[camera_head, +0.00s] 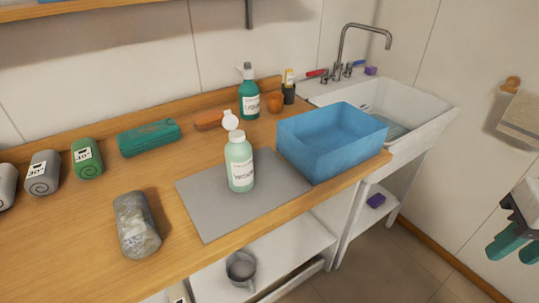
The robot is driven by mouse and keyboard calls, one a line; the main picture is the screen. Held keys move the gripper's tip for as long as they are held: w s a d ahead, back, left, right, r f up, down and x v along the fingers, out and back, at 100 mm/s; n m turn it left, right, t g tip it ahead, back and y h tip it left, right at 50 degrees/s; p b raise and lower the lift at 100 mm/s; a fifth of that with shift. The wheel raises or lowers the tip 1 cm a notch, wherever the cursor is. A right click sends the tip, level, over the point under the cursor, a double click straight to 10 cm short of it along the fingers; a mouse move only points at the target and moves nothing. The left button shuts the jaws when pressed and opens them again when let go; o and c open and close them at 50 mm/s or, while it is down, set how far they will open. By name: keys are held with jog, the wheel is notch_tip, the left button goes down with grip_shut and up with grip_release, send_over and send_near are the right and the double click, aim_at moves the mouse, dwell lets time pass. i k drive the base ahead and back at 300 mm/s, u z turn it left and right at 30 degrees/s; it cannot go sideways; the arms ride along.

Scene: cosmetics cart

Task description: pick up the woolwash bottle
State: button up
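The woolwash bottle (240,160) is pale green with a white label and a white cap. It stands upright on a grey mat (205,208) on the wooden counter, left of the blue bin. The label is only partly readable. My gripper (511,248) is at the right edge of the picture, partly cut off. It has teal fingers that point down and look apart, with nothing seen between them. It is far to the right of the bottle and not touching it.
A blue bin (326,163) stands close right of the bottle, before a white sink (415,105). A teal pump bottle (249,98) and an orange fruit-like ball (274,102) are behind. A grey roll (136,225) lies left. The counter (75,230) is partly clear.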

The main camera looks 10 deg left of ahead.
aim_at(238, 150)
jog(key=u, duration=0.45)
jog(key=k, duration=1.1)
jog(key=u, duration=0.45)
jog(key=i, duration=0.6)
